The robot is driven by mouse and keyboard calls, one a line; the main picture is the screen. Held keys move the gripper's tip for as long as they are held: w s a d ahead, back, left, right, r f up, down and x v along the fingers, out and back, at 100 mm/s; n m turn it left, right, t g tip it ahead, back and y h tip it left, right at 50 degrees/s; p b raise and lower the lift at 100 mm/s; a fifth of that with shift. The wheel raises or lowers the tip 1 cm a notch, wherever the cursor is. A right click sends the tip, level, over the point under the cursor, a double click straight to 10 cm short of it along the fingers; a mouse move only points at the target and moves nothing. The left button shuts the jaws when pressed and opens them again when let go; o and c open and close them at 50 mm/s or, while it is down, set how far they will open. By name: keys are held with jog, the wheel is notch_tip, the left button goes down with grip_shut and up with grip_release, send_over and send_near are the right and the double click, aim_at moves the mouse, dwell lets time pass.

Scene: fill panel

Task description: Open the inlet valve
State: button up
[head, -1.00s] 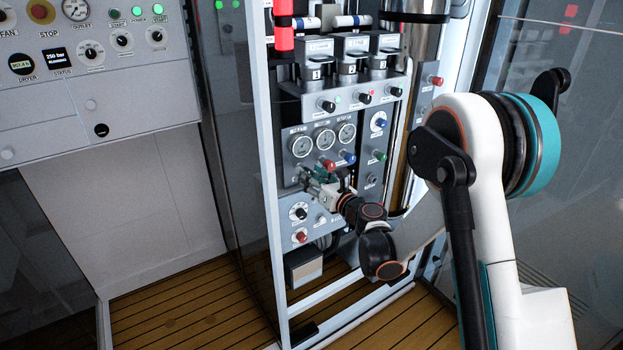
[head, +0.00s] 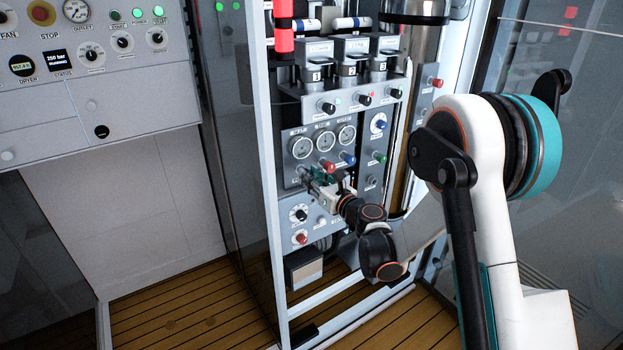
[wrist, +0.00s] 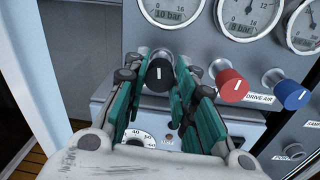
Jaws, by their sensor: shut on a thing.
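A black round knob (wrist: 158,73) with a white mark on its face sits on the grey panel, below the left gauge in the wrist view. The mark stands about upright. My gripper (wrist: 162,82) has its green fingers on both sides of this knob and is shut on it. In the head view my gripper (head: 311,178) is against the panel's left side, and hides the knob there. I cannot read a label that names the knob as the inlet valve.
A red knob (wrist: 230,84) and a blue knob (wrist: 289,94) sit close to the right of my fingers. Gauges (wrist: 247,14) are above. A dial (head: 298,213) and a red button (head: 300,237) are below. A pale frame post (head: 270,180) stands close on the left.

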jog(key=m, duration=1.7)
jog(key=m+t, duration=0.1)
jog(key=m, duration=0.8)
jog(key=shift+f+h, duration=0.25)
jog(key=shift+h, duration=0.15)
dwell(1.5)
dwell(0.4)
jog(key=o, duration=1.1)
jog(key=shift+c, duration=0.2)
